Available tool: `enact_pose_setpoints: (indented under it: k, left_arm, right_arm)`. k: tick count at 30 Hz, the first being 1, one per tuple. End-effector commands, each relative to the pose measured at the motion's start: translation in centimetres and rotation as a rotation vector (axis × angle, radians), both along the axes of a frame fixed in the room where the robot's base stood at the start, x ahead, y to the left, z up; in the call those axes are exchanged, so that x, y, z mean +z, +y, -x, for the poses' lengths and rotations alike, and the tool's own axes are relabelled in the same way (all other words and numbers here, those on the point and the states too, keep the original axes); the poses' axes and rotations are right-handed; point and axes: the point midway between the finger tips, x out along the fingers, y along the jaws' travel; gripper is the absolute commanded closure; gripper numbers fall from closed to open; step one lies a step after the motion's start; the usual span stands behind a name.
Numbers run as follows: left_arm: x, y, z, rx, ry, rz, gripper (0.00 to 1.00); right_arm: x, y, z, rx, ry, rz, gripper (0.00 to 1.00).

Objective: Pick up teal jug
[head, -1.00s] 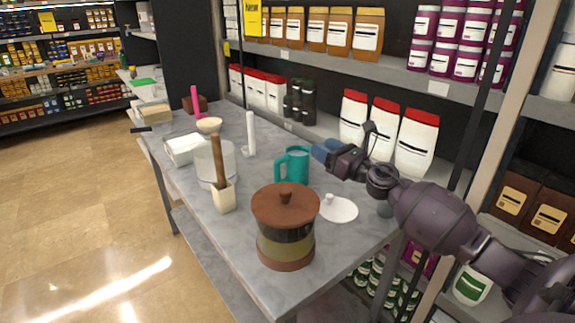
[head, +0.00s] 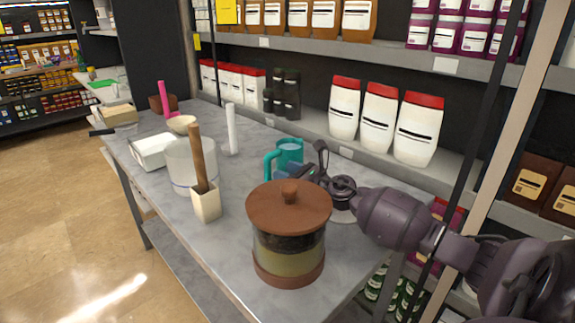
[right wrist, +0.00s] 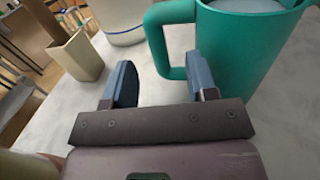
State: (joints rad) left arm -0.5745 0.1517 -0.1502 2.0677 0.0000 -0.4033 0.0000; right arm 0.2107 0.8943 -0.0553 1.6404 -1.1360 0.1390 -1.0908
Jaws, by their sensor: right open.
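The teal jug (head: 290,150) stands upright on the grey table, its handle on its left side in the head view. My right gripper (head: 288,173) is low at the jug's near side and hides part of its lower body. In the right wrist view the jug (right wrist: 250,50) fills the upper right. My right gripper (right wrist: 160,82) is open and empty there, with the handle just beyond the gap between its blue fingers. The right finger is close to the jug's body; whether it touches, I cannot tell. My left gripper is not in view.
A brown-lidded glass canister (head: 289,235) stands close in front of the jug. A wooden-handled tool in a cream square holder (head: 206,204), a clear container (head: 182,165) and a white upright post (head: 232,130) stand left. Shelves with red-topped white bags (head: 380,120) run behind.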

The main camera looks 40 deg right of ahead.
Motion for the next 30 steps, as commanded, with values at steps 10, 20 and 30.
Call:
enact_pose_setpoints:
  k: [10,20,30]
  left_arm:
    - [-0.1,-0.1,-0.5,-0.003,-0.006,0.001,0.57]
    - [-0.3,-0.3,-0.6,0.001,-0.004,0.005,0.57]
    - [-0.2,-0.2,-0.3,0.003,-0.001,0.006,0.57]
  right_arm:
    - [-0.1,0.7,-2.1,0.0,-0.001,-0.001,0.48]
    - [-0.5,1.9,-5.5,-0.001,0.001,0.0,0.48]
    - [-0.4,2.0,-5.9,0.0,0.001,0.0,0.49]
